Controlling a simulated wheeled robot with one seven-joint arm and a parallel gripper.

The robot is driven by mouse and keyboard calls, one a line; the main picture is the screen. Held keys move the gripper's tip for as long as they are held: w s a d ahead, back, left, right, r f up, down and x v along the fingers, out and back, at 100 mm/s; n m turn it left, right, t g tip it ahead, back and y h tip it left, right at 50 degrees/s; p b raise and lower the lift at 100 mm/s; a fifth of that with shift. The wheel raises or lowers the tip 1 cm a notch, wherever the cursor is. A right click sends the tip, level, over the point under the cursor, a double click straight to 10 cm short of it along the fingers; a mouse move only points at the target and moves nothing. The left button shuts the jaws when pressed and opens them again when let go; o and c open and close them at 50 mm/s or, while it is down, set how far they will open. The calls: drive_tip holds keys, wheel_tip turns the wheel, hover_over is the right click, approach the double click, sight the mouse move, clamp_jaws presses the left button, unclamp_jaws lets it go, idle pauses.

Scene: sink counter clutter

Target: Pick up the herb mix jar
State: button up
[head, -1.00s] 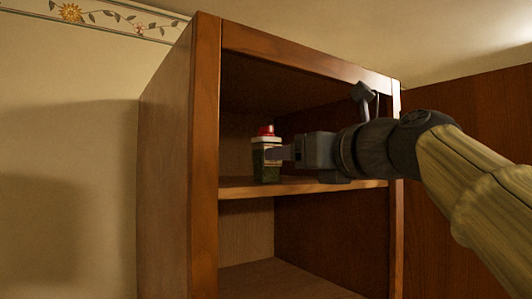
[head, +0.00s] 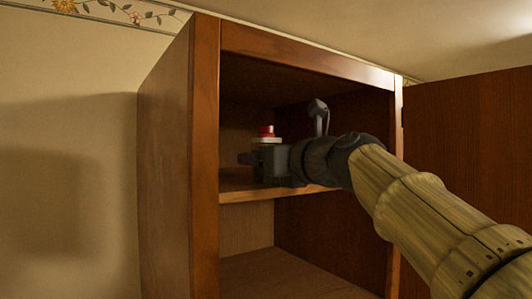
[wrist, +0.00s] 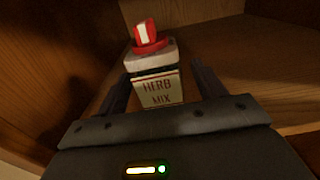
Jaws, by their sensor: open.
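The herb mix jar (wrist: 157,88) stands upright on the cabinet's shelf, with a red and white top and a pale label reading HERB MIX. In the head view only its red top (head: 266,131) and pale collar show above my gripper (head: 250,160), which hides the rest. In the wrist view my gripper (wrist: 160,92) is open, with one finger on each side of the jar. A gap shows beside the jar's right side; I cannot tell whether the left finger touches it. The jar's lower part is hidden behind the gripper body.
The wooden shelf (head: 240,194) carries the jar inside the open cabinet (head: 207,160). The cabinet's left side wall stands close to the gripper. An open door (head: 470,150) is at the right. The lower compartment (head: 290,275) looks empty.

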drive_tip(key=shift+w+a, duration=0.15)
drive_tip(key=shift+w, duration=0.1)
drive_tip(key=shift+s, duration=0.15)
drive_tip(key=c, duration=1.1)
drive_tip(key=shift+d+r, duration=0.2)
drive_tip(key=shift+r, duration=0.2)
drive_tip(key=r+p, duration=0.1)
drive_tip(key=r, duration=0.2)
drive_tip(key=r+p, duration=0.1)
drive_tip(key=r, duration=0.2)
drive_tip(key=shift+w+r, duration=0.2)
drive_tip(key=shift+r, duration=0.15)
drive_tip(key=w+d, duration=0.3)
drive_tip(key=d, duration=0.2)
drive_tip(key=w+d+p, duration=0.1)
drive_tip(key=w+d, duration=0.3)
drive_tip(key=d, duration=0.1)
drive_tip(key=w+d+p, duration=0.1)
drive_tip(key=w+d, duration=0.3)
drive_tip(key=d, duration=0.2)
drive_tip(key=shift+f, duration=0.2)
